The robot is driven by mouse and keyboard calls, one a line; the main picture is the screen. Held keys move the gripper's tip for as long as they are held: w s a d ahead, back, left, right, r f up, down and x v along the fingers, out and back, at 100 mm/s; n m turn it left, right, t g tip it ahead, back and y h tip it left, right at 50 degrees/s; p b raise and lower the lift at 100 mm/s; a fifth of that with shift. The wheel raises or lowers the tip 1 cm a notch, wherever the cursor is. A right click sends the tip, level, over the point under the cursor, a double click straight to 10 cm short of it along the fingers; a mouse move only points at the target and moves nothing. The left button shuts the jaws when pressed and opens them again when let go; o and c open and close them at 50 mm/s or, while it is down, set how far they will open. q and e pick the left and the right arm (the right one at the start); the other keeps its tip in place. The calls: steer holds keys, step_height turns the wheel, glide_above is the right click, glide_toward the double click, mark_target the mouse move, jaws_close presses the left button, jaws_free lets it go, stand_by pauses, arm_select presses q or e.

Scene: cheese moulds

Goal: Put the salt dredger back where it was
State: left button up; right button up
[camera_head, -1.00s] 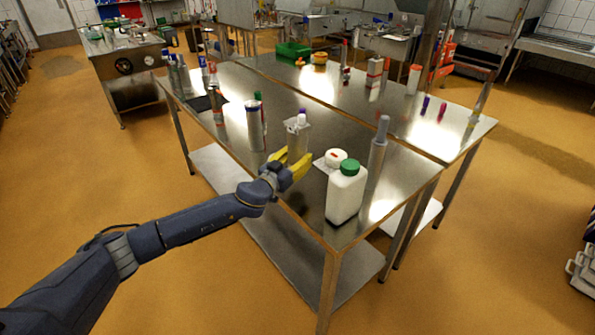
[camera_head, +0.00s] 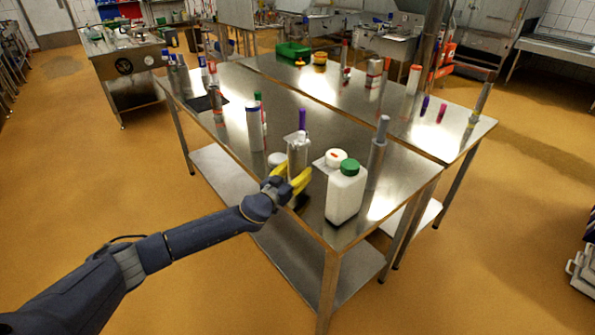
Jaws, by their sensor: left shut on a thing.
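My left gripper (camera_head: 291,176), with yellow fingers, is shut on a silver metal container with a pale top, which I take for the salt dredger (camera_head: 297,154). The dredger is upright over the near edge of the steel table (camera_head: 225,133). The fingers hide its lower part, so I cannot tell whether its base touches the table. A dark patch shows on the table just below the fingers. My right gripper is out of view.
Right of the gripper stands a white jug with a green cap (camera_head: 345,192). A white tub (camera_head: 335,158) and grey cylinder (camera_head: 376,155) stand behind it. A small pale pot (camera_head: 277,160), purple-topped item (camera_head: 302,119) and blue-topped cylinder (camera_head: 254,130) are close by.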

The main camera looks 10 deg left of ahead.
arm_select(q)
steer(key=o, duration=1.4)
steer(key=shift+f, duration=0.1)
steer(key=v, duration=1.2)
